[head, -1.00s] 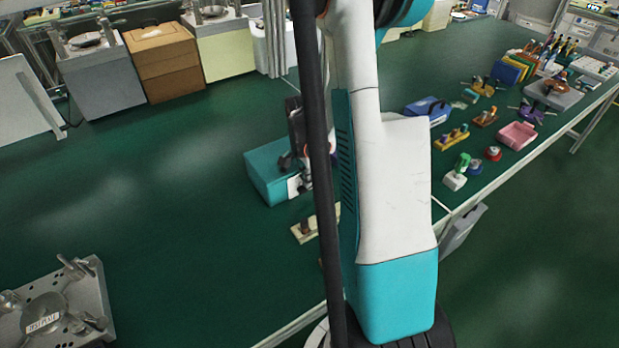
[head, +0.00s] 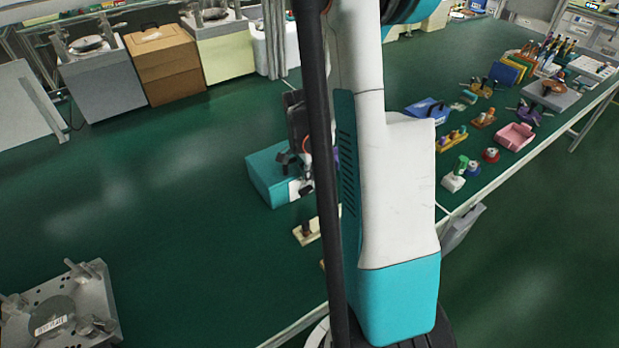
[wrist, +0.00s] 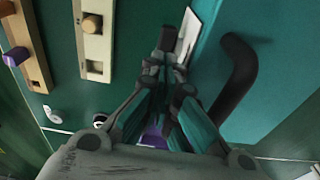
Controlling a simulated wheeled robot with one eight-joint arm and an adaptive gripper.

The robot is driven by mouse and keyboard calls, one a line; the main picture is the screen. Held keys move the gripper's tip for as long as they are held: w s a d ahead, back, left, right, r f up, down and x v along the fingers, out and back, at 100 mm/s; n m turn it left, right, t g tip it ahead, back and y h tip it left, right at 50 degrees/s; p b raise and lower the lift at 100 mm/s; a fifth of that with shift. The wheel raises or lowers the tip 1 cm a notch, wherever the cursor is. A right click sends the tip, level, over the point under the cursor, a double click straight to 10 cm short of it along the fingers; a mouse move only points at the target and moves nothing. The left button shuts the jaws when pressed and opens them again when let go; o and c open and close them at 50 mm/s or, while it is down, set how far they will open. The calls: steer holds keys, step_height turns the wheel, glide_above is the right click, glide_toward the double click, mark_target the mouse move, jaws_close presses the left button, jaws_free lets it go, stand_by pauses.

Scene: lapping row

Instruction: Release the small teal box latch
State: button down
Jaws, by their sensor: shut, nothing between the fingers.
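The small teal box (head: 266,180) stands on the green bench in the head view, with a white plate (head: 294,190) on its side facing my gripper. In the wrist view the box (wrist: 285,65) fills the right, with a black curved handle (wrist: 240,75) and the white plate (wrist: 188,32) edge-on. My gripper (wrist: 167,65) is shut and empty, its fingertips close beside the plate. I cannot tell whether they touch it. The latch is not clearly distinguishable from the dark fingertips. In the head view my gripper (head: 303,175) is partly hidden by my arm.
A cream wooden strip (head: 307,231) lies just in front of the box. In the wrist view, strips with pegs (wrist: 95,45) lie at left. A blue case (head: 428,110) and a pink tray (head: 515,137) are farther right. The bench left of the box is clear.

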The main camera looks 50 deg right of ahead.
mark_target(307, 189)
step_height(307, 189, up, 11)
steer(key=p, duration=0.3)
steer(key=shift+w+a, duration=0.15)
steer(key=shift+a, duration=0.3)
steer(key=shift+f, duration=0.1)
